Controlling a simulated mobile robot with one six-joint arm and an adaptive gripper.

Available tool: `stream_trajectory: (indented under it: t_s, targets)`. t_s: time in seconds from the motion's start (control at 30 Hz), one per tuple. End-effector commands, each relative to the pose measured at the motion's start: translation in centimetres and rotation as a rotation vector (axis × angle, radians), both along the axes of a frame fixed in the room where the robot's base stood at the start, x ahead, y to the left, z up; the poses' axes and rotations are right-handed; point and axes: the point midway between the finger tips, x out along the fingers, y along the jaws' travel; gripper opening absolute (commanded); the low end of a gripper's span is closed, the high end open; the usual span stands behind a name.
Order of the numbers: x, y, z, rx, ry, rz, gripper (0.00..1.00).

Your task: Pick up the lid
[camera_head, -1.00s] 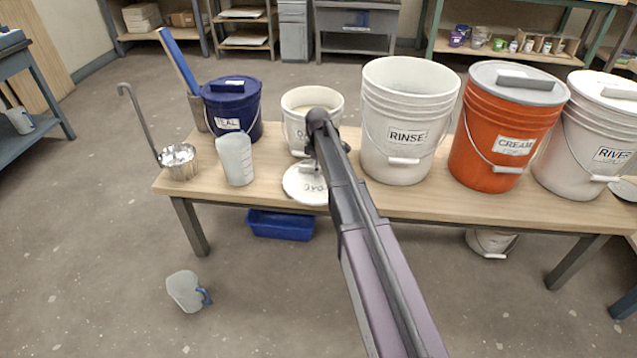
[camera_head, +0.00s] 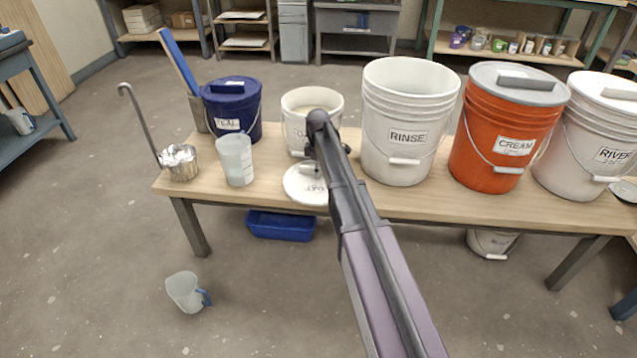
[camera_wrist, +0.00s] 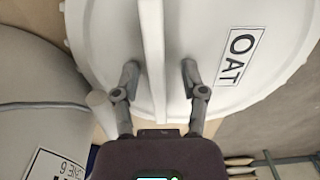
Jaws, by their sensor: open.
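The round white lid (camera_head: 296,188) lies on the wooden table near its front edge, in front of the open white bucket. In the wrist view the lid (camera_wrist: 215,50) carries an OAT label and a raised white bar handle (camera_wrist: 152,45). My gripper (camera_wrist: 159,73) is open, with one finger on each side of the handle bar. A gap shows between each finger and the bar. In the head view my gripper is over the lid and mostly hidden by my arm.
An open white bucket (camera_head: 300,100) stands behind the lid, the RINSE bucket (camera_head: 408,110) to its right. A translucent beaker (camera_head: 235,160) and the blue TEAL bucket (camera_head: 232,105) are to the left. The orange CREAM bucket (camera_head: 505,125) stands further right.

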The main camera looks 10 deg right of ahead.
Motion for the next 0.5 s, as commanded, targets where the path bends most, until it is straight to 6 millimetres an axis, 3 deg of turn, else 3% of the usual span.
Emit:
stream_trajectory:
  t_s: [0.03,0.1,0.13,0.5]
  targets:
    - [0.01,-0.01,0.01,0.000,0.000,0.000,0.26]
    - [0.01,-0.03,0.00,0.000,-0.001,0.000,0.05]
    - [0.03,-0.02,0.00,0.000,-0.001,0.000,0.00]
    - [-0.13,0.02,-0.06,0.001,0.002,0.000,0.00]
